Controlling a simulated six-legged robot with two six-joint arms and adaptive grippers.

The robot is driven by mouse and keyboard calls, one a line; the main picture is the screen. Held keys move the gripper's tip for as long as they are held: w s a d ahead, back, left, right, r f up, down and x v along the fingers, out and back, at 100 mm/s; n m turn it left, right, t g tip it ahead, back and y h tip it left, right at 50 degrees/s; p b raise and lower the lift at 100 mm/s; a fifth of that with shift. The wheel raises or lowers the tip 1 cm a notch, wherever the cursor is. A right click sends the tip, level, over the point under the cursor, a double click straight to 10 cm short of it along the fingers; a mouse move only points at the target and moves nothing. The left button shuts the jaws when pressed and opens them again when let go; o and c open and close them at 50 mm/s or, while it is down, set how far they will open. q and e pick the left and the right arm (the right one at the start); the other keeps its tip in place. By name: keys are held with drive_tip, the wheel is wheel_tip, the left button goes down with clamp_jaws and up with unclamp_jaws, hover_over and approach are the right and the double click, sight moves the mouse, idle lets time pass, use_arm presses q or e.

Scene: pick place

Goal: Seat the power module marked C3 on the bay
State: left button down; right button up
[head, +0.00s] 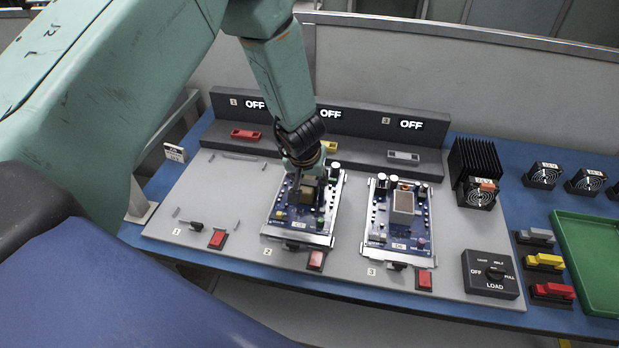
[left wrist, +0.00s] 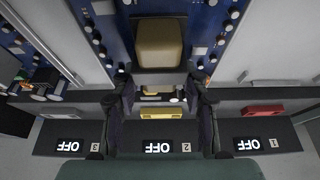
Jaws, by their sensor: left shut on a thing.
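A blue power module (head: 283,218) with a tan block on it lies at bay 2, in the middle of the grey panel. A second blue module (head: 379,228) with a pale block lies at bay 3. Their small labels are too small to read for certain, so I cannot tell which is C3. My left gripper (head: 307,178) is over the far part of the middle module and shut on it; the grip is partly hidden. In the left wrist view the fingers (left wrist: 162,97) stand on either side of the module's end, near its tan block (left wrist: 160,45). My right gripper is not in view.
Bay 1 (head: 208,195) is bare. A rear console (head: 345,120) shows OFF at all three bays. A black heat sink (head: 474,160), LOAD switch box (head: 490,273), small fans, coloured connectors and a green tray (head: 590,250) stand on the right.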

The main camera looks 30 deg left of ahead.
use_arm(q)
drive_tip(key=shift+w+f, duration=0.1)
drive_tip(key=shift+f, duration=0.3)
idle(0.4)
drive_tip(key=c, duration=0.7)
unclamp_jaws()
drive_tip(key=shift+o, duration=0.4)
drive_tip(key=shift+f, duration=0.15)
drive_tip(key=shift+c, duration=1.8)
drive_tip(key=shift+r, duration=0.2)
